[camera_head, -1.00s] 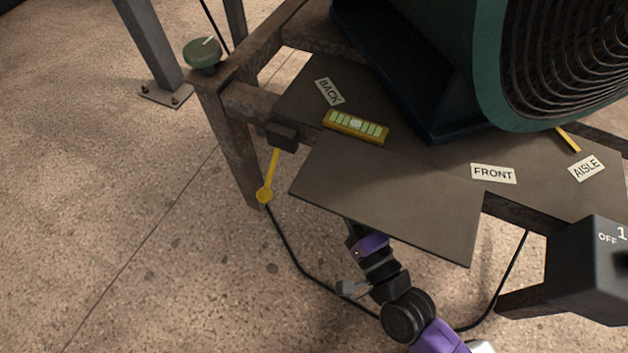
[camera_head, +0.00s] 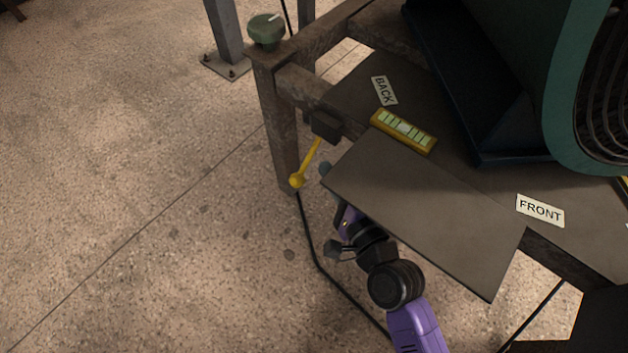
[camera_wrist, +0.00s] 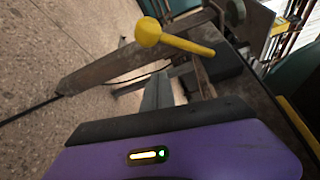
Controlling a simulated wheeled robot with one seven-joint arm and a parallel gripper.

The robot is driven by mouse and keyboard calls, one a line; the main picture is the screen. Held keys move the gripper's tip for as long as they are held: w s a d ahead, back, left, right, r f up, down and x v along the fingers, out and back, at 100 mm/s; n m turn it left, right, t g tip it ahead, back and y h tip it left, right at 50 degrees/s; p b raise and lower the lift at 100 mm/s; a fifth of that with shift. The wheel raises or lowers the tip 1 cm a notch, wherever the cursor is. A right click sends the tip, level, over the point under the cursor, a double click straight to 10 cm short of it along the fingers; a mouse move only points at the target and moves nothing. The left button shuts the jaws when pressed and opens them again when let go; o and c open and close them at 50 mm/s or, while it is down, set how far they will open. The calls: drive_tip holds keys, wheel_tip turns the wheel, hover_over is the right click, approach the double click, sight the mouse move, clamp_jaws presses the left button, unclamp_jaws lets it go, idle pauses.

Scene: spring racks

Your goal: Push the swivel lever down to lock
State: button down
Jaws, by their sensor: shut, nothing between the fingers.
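The swivel lever (camera_head: 307,161) is a yellow rod with a ball knob. It sticks out from a dark block (camera_head: 325,125) on the rusty frame, left of the plate, and its exact tilt is hard to judge from above. In the wrist view the lever (camera_wrist: 181,43) is ahead of my gripper (camera_wrist: 170,88), apart from it, with its knob toward the upper left. In the head view the plate mostly hides my gripper. A small grey tip (camera_head: 326,169) shows at the plate's left edge, just right of the lever. My gripper is shut and empty.
A grey plate (camera_head: 420,220) overhangs my wrist. A yellow level-like bar (camera_head: 404,130) lies by the BACK label (camera_head: 384,90), beside a large green-housed machine (camera_head: 565,90). A green knob (camera_head: 266,30) tops the frame corner. A black cable (camera_head: 312,245) hangs down. The floor at left is clear.

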sight(305, 165)
drive_tip(key=shift+s+a+r+p, duration=0.2)
drive_tip(key=shift+s+a+p, duration=0.1)
drive_tip(key=shift+s+a, duration=0.4)
drive_tip(key=shift+s+a+r+p, duration=0.25)
drive_tip(key=shift+s+a, duration=0.2)
drive_tip(key=shift+a, duration=0.35)
drive_tip(key=s+a+p, duration=0.1)
drive_tip(key=p, duration=0.1)
drive_tip(key=shift+r+m+p, duration=0.15)
drive_tip(key=shift+m+p, duration=0.15)
drive_tip(key=shift+p, duration=0.05)
